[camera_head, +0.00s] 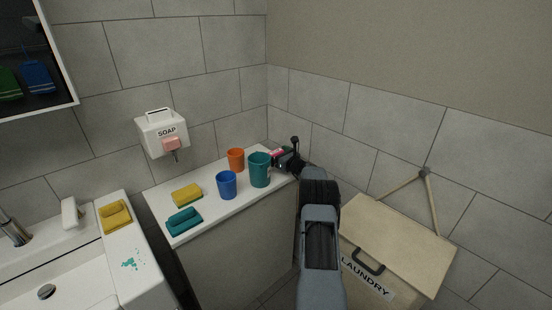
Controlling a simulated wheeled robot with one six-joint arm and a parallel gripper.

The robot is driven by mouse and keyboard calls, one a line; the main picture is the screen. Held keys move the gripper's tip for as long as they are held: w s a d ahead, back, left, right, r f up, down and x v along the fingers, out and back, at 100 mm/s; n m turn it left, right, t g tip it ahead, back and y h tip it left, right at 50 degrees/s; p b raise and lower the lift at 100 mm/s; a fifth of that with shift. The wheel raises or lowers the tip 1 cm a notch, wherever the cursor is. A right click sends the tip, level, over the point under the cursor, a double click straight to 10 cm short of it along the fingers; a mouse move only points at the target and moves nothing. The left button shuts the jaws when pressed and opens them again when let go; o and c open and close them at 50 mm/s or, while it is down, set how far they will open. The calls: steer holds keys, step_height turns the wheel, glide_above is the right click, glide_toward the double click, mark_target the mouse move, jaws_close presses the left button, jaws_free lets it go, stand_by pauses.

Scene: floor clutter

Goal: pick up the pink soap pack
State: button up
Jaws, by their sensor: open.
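The pink soap pack (277,153) lies at the back right of the white counter, close to the wall. Only a small pink part shows behind the teal cup (259,170) and beside my gripper. My gripper (281,160) is open at the counter's right end, right at the pack. The arm and the dark gripper body hide much of this spot. I cannot tell whether the fingers are around the pack or only beside it.
An orange cup (236,159) and a blue cup (226,185) stand left of the teal cup. Yellow (187,194) and teal (184,221) sponges lie further left on the counter (207,215). A soap dispenser (162,133) hangs above. A laundry box (405,245) stands right of my arm.

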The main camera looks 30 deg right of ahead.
steer(key=shift+w+a, duration=0.1)
steer(key=shift+w, duration=0.4)
steer(key=c, duration=0.9)
